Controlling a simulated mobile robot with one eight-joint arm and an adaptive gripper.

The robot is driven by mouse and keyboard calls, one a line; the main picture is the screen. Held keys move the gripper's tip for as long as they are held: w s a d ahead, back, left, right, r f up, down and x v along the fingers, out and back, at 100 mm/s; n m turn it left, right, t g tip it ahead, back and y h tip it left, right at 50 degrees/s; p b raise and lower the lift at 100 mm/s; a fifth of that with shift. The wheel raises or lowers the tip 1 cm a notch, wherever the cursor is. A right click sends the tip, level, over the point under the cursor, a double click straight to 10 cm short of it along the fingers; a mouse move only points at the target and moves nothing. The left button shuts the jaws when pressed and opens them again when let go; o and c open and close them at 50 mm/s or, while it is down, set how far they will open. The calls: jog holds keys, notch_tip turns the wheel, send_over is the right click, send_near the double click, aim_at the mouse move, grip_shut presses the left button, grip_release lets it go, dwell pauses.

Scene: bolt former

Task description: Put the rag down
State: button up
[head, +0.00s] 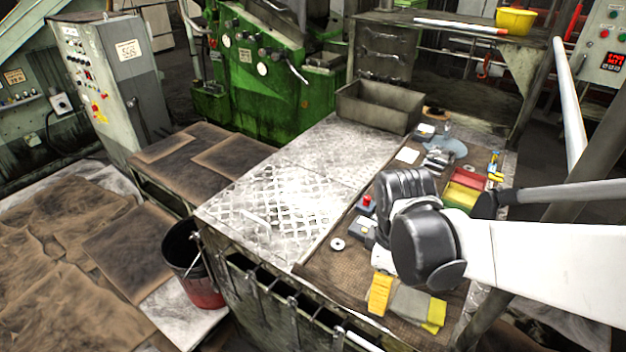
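I cannot tell for sure which thing is the rag. A folded yellow cloth-like piece (379,294) lies at the near end of the brown work surface, below my arm. Beside it lies a flat grey piece (408,302) with a yellow piece (434,315) at its right. My arm reaches in from the right over this surface. Its dark end, with my gripper (405,188), hangs above the middle of the surface. The fingers are not clear, and I cannot see whether they are open or hold anything.
A patterned metal plate (285,195) left of the brown surface is mostly clear. A metal bin (378,106) stands at the back. Red and yellow boxes (464,187) and small tools lie right of my arm. A dark bucket (190,262) stands at the left.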

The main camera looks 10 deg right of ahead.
jog(key=b, duration=0.4)
send_over(351, 279)
notch_tip(351, 279, down, 7)
jog(key=shift+a+f, duration=0.1)
jog(key=shift+f+b, duration=0.6)
jog(key=shift+f, duration=1.25)
jog(key=shift+f, duration=0.25)
jog(key=o, duration=1.4)
jog(key=shift+r, duration=0.1)
jog(key=shift+r, duration=0.1)
